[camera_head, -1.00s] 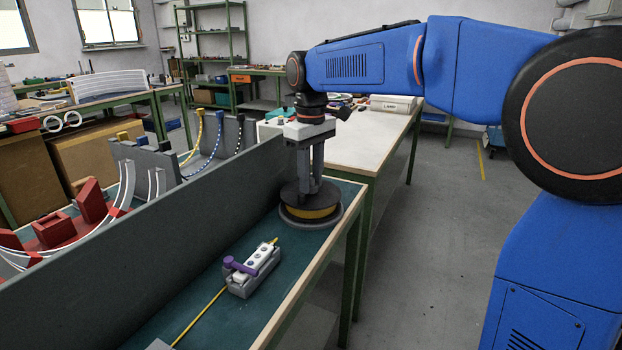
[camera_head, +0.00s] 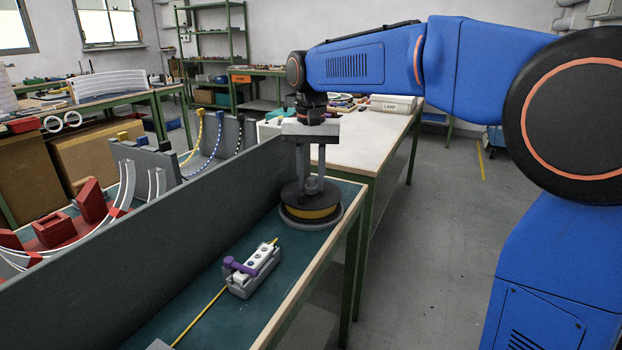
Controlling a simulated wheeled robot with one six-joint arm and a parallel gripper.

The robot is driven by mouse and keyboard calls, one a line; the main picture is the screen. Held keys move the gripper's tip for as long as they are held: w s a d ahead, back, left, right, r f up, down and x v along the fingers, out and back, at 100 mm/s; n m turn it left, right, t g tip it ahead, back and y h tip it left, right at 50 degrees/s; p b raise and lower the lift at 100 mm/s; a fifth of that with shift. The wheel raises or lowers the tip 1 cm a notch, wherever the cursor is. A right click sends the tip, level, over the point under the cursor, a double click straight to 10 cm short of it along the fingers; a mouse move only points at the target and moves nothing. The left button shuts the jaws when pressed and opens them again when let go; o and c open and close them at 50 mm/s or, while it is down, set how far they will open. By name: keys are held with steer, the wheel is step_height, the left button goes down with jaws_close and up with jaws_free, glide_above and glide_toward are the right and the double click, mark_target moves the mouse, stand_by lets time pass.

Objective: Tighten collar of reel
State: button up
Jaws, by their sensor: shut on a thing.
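The reel (camera_head: 312,213) is a dark-flanged spool with yellow line wound on it. It sits on a round grey base at the far right end of the green bench top. A small grey collar (camera_head: 312,185) stands at the centre of its upper flange. My gripper (camera_head: 311,184) points straight down over the reel. Its two fingers are shut on the collar, one on each side. The fingers partly hide the collar and the reel's hub.
A grey and white clamp block with a purple lever (camera_head: 250,268) stands on the bench, with a yellow line (camera_head: 200,317) running through it. A tall grey panel (camera_head: 180,222) runs along the bench behind the reel. A white-topped table (camera_head: 350,141) stands beyond.

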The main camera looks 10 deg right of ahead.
mark_target(312, 186)
steer(key=shift+r+m, duration=0.1)
steer(key=shift+m, duration=0.9)
steer(key=o, duration=1.1)
steer(key=shift+c, duration=0.2)
step_height(312, 186, up, 17)
steer(key=shift+r, duration=0.15)
steer(key=shift+s, duration=0.1)
